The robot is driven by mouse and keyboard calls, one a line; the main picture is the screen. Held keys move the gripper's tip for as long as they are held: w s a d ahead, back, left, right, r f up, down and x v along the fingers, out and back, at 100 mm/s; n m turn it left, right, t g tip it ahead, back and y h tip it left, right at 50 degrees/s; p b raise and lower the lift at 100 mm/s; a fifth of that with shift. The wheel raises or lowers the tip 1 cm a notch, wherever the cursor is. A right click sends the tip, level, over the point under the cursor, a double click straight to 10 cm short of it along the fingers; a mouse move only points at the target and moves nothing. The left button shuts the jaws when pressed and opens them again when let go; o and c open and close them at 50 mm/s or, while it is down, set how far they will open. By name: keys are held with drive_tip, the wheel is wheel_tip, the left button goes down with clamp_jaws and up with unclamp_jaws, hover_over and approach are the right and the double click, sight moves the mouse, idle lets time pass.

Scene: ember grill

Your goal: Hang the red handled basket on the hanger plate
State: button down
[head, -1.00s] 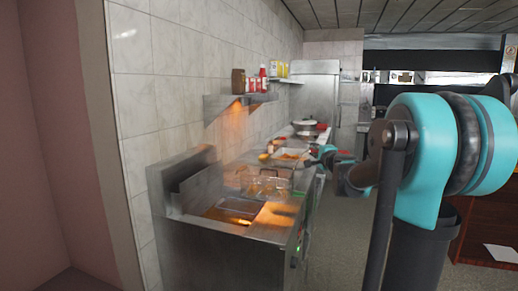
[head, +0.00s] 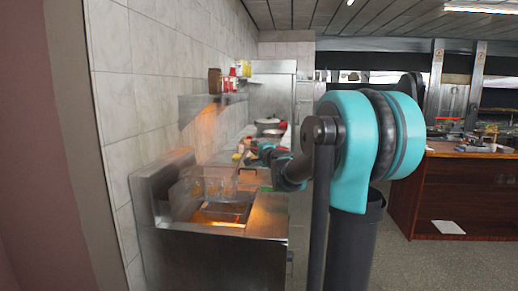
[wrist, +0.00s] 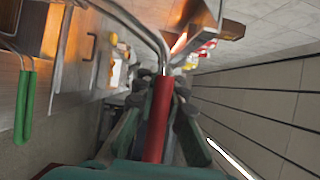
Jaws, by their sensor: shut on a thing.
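My gripper (wrist: 157,112) is shut on the red handle (wrist: 157,125) of the handled basket, with a finger on each side. The bent metal rod of the handle runs up and left out of the wrist view. In the head view the wire basket (head: 212,187) is above the fryer opening, apparently raised, close to the steel upright back (head: 160,185) of the fryer. That back may be the hanger plate; I see no basket hung on it. My gripper is small and blurred in the head view.
A second, green handle (wrist: 26,105) is at the left of the wrist view. The fryer (head: 215,250) glows orange inside. A wooden counter (head: 450,190) stands at right, with open floor between.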

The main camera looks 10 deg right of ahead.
drive_tip(key=shift+w+a+f, duration=0.15)
drive_tip(key=shift+a+f, duration=0.3)
drive_tip(key=shift+f, duration=0.35)
drive_tip(key=shift+w+a+f, duration=0.15)
drive_tip(key=shift+a+f, duration=0.25)
drive_tip(key=shift+f, duration=0.95)
drive_tip(key=c, duration=1.5)
unclamp_jaws()
drive_tip(key=shift+c, duration=0.2)
drive_tip(key=shift+f, duration=0.1)
